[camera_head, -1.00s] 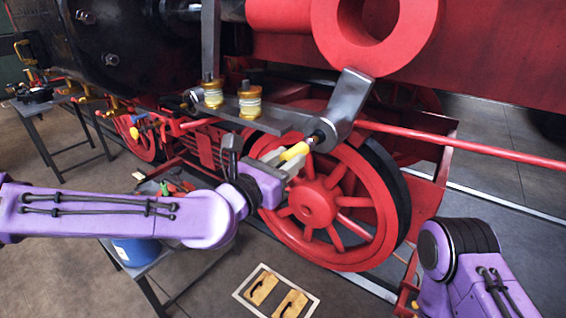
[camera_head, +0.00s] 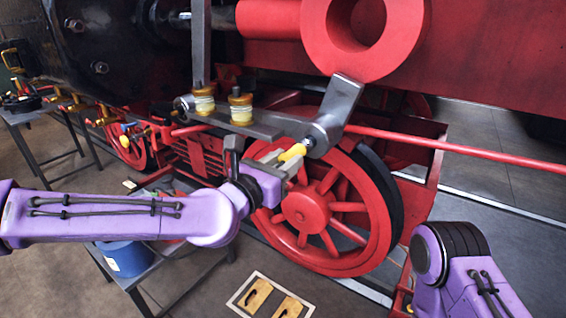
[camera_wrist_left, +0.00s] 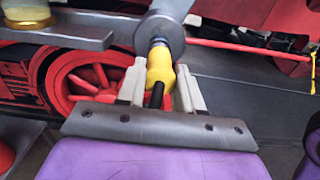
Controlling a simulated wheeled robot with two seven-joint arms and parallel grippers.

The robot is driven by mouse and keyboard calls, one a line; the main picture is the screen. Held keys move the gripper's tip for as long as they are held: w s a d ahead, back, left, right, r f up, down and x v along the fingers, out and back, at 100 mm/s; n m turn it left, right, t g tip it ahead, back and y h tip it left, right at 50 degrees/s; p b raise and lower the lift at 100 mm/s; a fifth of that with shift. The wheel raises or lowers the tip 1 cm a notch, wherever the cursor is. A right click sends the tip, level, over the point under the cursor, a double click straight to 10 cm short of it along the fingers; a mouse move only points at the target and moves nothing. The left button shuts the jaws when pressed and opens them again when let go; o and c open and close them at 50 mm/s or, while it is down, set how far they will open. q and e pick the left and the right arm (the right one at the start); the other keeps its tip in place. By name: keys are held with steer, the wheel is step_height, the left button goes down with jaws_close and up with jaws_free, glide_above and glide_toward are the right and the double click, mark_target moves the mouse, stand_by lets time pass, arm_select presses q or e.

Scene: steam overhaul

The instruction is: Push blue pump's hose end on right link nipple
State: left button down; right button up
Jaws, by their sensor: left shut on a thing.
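My left gripper (camera_head: 283,157) is shut on the yellow hose end (camera_head: 293,152), right at the lower end of the grey link (camera_head: 334,113). In the left wrist view the hose end (camera_wrist_left: 160,68) sits between the two pale fingers, with a black hose piece coming out toward me. The blue pump (camera_head: 128,257) appears to be the blue body under my left arm. My right gripper is out of view.
Two brass-coloured oil cups (camera_head: 241,108) stand on the grey bar (camera_head: 236,124) left of the link. A red spoked wheel (camera_head: 306,211) is behind and below my gripper. A red rod (camera_head: 455,144) runs right. A framed pad with yellow plates (camera_head: 271,299) lies on the floor.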

arm_select(q)
steer(key=c, duration=0.7)
jaws_free()
steer(key=shift+o, duration=0.2)
